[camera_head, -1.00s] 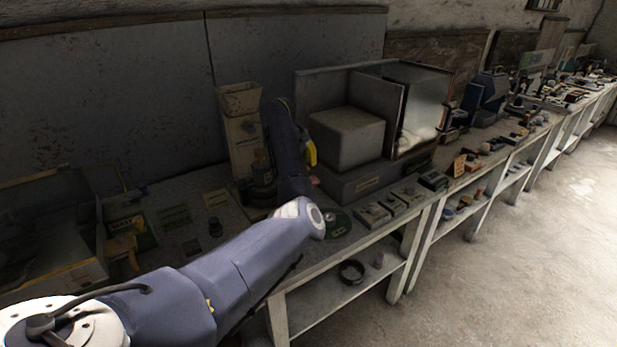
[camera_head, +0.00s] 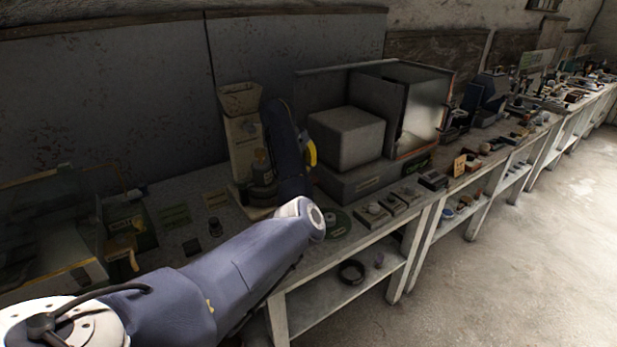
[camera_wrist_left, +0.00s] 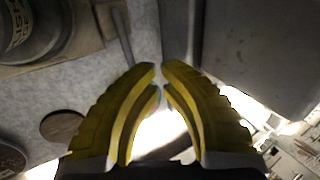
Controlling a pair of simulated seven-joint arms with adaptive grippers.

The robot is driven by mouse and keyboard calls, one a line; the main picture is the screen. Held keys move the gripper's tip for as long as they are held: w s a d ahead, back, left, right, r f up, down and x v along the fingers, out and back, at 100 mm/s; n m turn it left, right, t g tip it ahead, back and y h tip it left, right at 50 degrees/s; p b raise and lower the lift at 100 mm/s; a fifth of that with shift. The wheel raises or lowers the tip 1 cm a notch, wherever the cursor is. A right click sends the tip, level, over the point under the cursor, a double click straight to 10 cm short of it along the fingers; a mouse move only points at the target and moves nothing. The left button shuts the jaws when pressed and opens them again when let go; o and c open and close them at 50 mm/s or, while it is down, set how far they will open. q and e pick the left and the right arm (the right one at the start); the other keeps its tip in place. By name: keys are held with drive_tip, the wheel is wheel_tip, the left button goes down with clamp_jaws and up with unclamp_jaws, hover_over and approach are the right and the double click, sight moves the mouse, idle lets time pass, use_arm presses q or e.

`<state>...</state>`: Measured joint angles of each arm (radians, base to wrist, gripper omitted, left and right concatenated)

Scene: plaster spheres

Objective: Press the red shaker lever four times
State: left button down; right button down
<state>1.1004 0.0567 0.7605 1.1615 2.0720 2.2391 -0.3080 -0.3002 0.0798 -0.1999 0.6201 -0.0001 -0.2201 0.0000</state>
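My left arm reaches over the bench. Its yellow-fingered gripper (camera_head: 311,152) is beside the left end of a grey machine (camera_head: 352,185), mostly hidden by my own wrist. In the left wrist view the two yellow fingers (camera_wrist_left: 161,68) come together at the tips, with only a thin slit between them and nothing visibly held. A thin metal rod (camera_wrist_left: 122,38) shows just beyond the tips at left. I cannot make out a red lever in either current view. A hopper-topped stand (camera_head: 240,135) with a dark bottle-shaped part (camera_head: 262,175) stands left of the gripper. My right gripper is not in view.
A pale block (camera_head: 347,138) sits on the grey machine, beside a glazed panel (camera_head: 425,105). Small boxes (camera_head: 372,212) and a round green disc (camera_head: 337,221) lie near the bench front. A glass-sided case (camera_head: 45,215) stands at left. The floor at right is clear.

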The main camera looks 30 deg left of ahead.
use_arm(q)
drive_tip(key=shift+d+f, duration=0.1)
drive_tip(key=shift+f, duration=0.1)
idle(0.5)
drive_tip(key=shift+s+d+f, duration=0.1)
drive_tip(key=shift+f, duration=0.15)
drive_tip(key=shift+s+d+f, duration=0.1)
drive_tip(key=shift+d+f, duration=0.15)
drive_tip(key=shift+f, duration=0.3)
drive_tip(key=shift+s+d+f, duration=0.1)
drive_tip(key=shift+d+f, duration=0.15)
drive_tip(key=shift+f, duration=0.35)
drive_tip(key=shift+s+d+f, duration=0.1)
drive_tip(key=shift+d+f, duration=0.15)
drive_tip(key=shift+f, duration=0.3)
idle(2.9)
drive_tip(key=r, duration=0.1)
drive_tip(key=a+r, duration=0.1)
drive_tip(key=r, duration=0.2)
drive_tip(key=shift+w+a+r, duration=0.15)
drive_tip(key=shift+w+a, duration=0.2)
drive_tip(key=shift+w, duration=0.05)
idle(0.5)
drive_tip(key=shift+r, duration=0.1)
